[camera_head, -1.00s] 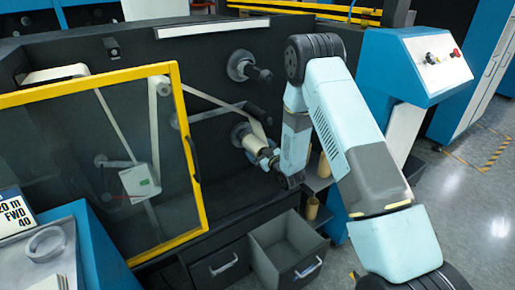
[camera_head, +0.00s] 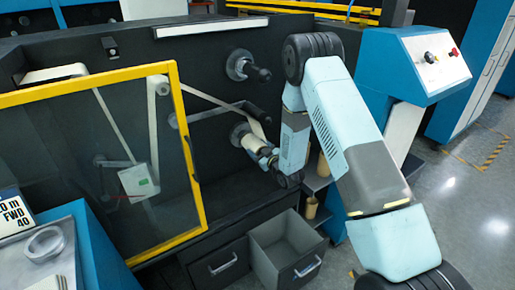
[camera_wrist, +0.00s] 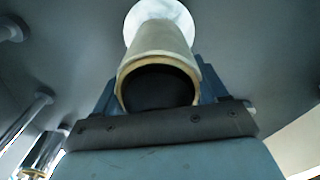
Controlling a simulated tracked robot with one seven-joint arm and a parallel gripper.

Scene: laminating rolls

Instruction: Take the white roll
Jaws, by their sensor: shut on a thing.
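The white roll (camera_head: 251,143) is at the lower spindle on the dark machine face in the head view. A pale web strip runs down close to it. In the wrist view the roll (camera_wrist: 158,42) shows as a pale cylinder with a tan rim and a dark hollow end facing me, and a wider white disc behind it. My gripper (camera_head: 264,154) is at the roll's near end, shut on it. In the wrist view, fingers of my gripper (camera_wrist: 158,92) show on both sides of the roll. Whether the roll still sits on the spindle is hidden.
An empty upper spindle (camera_head: 245,66) sticks out above. A yellow-framed clear door (camera_head: 188,150) stands to the left. An open grey drawer (camera_head: 285,245) is below. Tan cores (camera_head: 311,208) stand on shelves at the right. A blue control console (camera_head: 415,65) is at the right.

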